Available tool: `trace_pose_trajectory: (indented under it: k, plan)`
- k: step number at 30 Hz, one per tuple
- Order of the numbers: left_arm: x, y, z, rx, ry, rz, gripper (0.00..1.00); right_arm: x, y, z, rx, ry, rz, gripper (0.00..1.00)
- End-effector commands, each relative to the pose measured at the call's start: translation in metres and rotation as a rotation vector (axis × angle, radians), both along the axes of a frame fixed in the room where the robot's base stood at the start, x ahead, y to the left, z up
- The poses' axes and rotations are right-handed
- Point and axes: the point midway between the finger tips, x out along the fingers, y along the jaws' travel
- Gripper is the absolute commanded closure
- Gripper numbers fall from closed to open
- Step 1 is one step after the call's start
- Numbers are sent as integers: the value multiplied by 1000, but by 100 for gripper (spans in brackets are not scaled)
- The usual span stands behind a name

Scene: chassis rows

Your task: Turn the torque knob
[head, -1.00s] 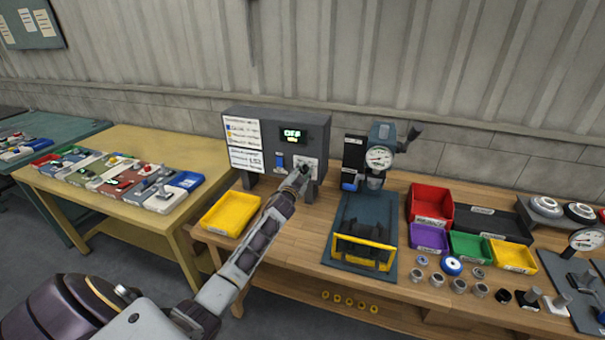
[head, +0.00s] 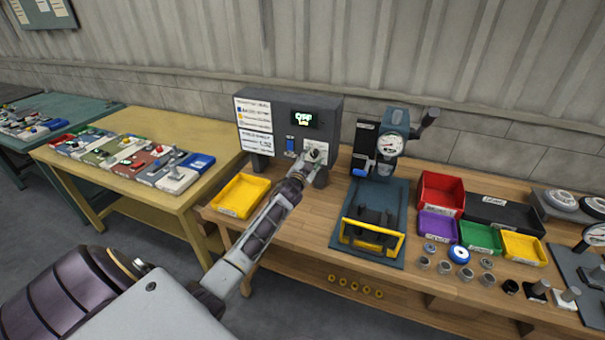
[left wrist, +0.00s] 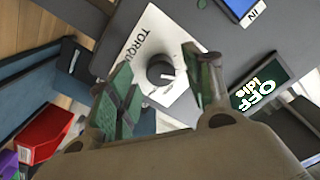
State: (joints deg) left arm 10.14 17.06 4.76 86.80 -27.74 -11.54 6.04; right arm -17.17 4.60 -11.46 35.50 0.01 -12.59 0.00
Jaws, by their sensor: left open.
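The torque knob (left wrist: 160,71) is a dark round knob with a white pointer line on a white plate marked "TORQUE" (left wrist: 143,48) in the left wrist view. It sits on the grey control box (head: 262,150), whose small display (head: 305,120) reads "OFF". My left gripper (left wrist: 158,85) is open, with one green-padded finger to each side of the knob in that view. I cannot tell whether the fingers touch it. In the head view my left gripper (head: 313,156) is at the lower right of the box front and hides the knob. My right gripper is not in view.
A yellow bin (head: 240,195) stands left of my left arm. A press with a dial gauge (head: 390,144) stands right of the box, behind a dark mat (head: 345,255) with a yellow-handled holder. Red (head: 441,193), purple and green bins stand further right.

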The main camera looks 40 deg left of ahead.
Motion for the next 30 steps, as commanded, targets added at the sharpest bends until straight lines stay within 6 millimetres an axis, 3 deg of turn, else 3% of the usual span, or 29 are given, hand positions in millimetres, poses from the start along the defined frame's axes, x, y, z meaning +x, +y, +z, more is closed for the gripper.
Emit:
trace_pose_trajectory:
  k: [30]
  plan:
    - [-83,-20,-1,-2,2,0,49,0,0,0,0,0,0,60]
